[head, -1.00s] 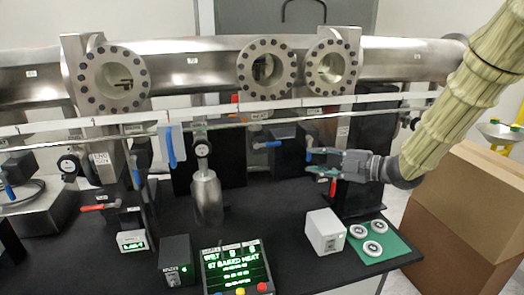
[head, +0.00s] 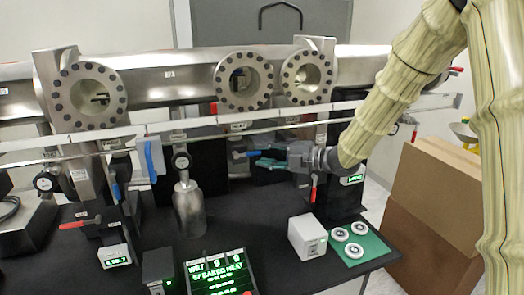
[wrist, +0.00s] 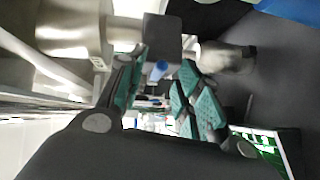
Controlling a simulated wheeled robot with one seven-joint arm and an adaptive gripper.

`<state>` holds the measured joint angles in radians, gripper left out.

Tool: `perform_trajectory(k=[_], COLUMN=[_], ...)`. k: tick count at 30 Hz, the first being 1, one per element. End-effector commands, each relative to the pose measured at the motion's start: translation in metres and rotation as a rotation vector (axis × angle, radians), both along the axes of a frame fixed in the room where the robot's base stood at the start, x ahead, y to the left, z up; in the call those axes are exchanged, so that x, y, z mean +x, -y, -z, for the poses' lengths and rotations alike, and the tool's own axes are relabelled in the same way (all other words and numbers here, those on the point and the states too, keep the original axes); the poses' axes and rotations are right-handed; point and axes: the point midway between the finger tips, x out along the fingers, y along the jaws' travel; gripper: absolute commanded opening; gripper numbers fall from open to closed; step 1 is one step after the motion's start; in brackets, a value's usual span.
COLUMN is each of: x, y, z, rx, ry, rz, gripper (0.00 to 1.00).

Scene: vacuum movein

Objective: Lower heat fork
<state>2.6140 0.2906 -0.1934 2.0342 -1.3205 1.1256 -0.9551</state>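No part can be told for certain as the heat fork. Nothing is held.
A long rail (head: 190,127) runs just above the gripper. A steel cylinder (head: 189,209) stands to the left. A red handle (head: 313,190) hangs below my wrist. A white box (head: 307,236) and a green mat (head: 372,243) with white discs lie below. Cardboard boxes (head: 432,200) stand right.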

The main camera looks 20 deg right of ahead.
Motion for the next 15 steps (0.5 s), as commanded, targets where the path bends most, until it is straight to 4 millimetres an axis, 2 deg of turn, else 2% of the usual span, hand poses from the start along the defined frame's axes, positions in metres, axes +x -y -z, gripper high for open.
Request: perform_trajectory(k=[6,15], x=[0.0092,0.0101], y=[-0.0097,-0.0109], z=[0.0016,0.0020], rx=[0.002,0.001], ry=[-0.001,0.000], rz=[0.001,0.000], gripper=[0.35,0.35])
